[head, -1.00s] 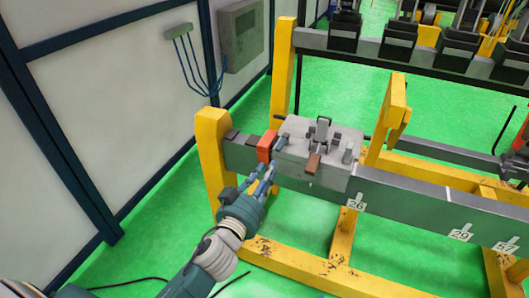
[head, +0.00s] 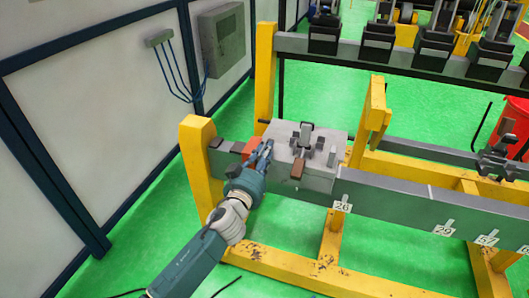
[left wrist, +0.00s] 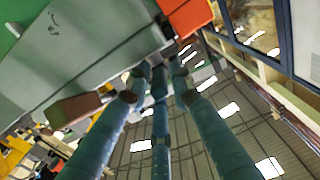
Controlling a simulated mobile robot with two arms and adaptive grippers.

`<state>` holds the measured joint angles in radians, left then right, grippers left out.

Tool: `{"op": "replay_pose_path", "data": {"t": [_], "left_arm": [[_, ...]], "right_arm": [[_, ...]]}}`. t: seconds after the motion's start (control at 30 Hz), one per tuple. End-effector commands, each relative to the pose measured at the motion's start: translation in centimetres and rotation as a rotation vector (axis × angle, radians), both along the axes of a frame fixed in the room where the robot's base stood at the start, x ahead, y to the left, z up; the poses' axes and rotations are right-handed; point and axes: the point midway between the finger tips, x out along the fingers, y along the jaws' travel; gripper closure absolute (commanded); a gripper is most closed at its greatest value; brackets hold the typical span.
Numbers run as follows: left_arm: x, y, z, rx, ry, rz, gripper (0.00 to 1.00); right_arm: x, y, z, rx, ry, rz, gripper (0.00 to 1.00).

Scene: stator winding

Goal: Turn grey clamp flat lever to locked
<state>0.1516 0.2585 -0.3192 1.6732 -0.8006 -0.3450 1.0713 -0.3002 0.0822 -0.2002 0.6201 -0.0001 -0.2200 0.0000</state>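The grey clamp (head: 325,178) is a block on the beam of a yellow stand, with several small levers on top. A dark upright lever (head: 305,133) and a brown-ended flat lever (head: 297,170) show there. My left gripper (head: 265,152) is at the block's left end, beside the orange block (head: 238,147). In the left wrist view its three fingers (left wrist: 160,72) point up toward the corner between the grey block (left wrist: 75,45) and the orange block (left wrist: 190,18). The brown end (left wrist: 75,107) is left of them. Whether the tips touch or hold anything is unclear. My right gripper is not in view.
A yellow post (head: 198,165) stands left of the orange block, and a yellow upright plate (head: 372,115) right of the clamp. The long grey beam (head: 400,205) with number tags runs to the right. Green floor (head: 130,235) is open at the front left.

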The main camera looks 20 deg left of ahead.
Motion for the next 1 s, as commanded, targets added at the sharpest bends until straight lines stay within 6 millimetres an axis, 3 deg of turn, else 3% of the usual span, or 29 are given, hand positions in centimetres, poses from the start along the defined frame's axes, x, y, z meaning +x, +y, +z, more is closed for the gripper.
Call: {"op": "replay_pose_path", "data": {"t": [0.1, 0.23, 0.67, 1.0], "left_arm": [[0.0, 0.0, 0.0, 0.0, 0.0, 0.0, 0.78], [0.0, 0.0, 0.0, 0.0, -0.001, 0.0, 1.0], [0.0, 0.3, 0.2, 0.003, -0.002, -0.032, 1.0], [0.2, 1.7, 0.6, 0.01, -0.002, -0.24, 1.0]], "right_arm": [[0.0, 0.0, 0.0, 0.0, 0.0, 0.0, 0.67], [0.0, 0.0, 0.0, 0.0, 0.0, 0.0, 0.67], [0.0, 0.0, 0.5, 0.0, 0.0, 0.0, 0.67], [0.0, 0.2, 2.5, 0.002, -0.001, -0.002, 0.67]]}}
